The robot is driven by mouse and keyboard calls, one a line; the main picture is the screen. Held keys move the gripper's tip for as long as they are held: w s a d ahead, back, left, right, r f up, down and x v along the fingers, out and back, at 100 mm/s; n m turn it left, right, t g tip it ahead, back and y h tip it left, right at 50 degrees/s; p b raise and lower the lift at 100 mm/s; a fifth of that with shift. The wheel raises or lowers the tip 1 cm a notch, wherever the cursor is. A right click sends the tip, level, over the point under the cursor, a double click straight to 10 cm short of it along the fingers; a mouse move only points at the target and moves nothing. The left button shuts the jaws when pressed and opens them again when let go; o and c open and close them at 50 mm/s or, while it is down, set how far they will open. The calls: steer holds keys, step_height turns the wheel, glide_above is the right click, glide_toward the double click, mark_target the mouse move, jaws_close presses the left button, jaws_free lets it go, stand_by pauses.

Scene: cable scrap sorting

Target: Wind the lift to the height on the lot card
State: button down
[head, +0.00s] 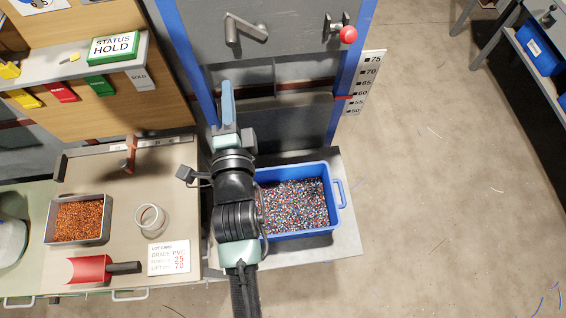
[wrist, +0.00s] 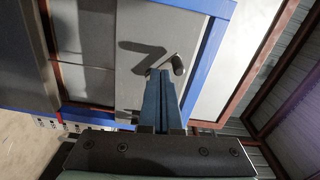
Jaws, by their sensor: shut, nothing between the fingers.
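The lift is a grey panel between blue posts. Its grey crank handle (head: 247,28) is at the top, and in the wrist view the crank (wrist: 178,65) is just beyond my fingertips. My gripper (head: 227,86) is shut and empty below the crank; its blue fingers (wrist: 159,73) lie together, and contact with the crank cannot be told. The height scale (head: 372,75) runs from 50 to 75, with a red pointer (head: 346,97) near 60, seemingly slightly below it. The lot card (head: 170,257) reads grade PVC and lift 70. A blue tub (head: 341,192) of mixed granules stands on the lift platform (head: 345,240).
A red knob (head: 348,34) sits on a catch right of the crank. A sign (head: 114,47) reads STATUS HOLD. The floor at right is mostly clear.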

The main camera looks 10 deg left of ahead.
steer(key=b+x, duration=0.4)
steer(key=x, duration=0.4)
steer(key=shift+w, duration=0.2)
stand_by(1.8)
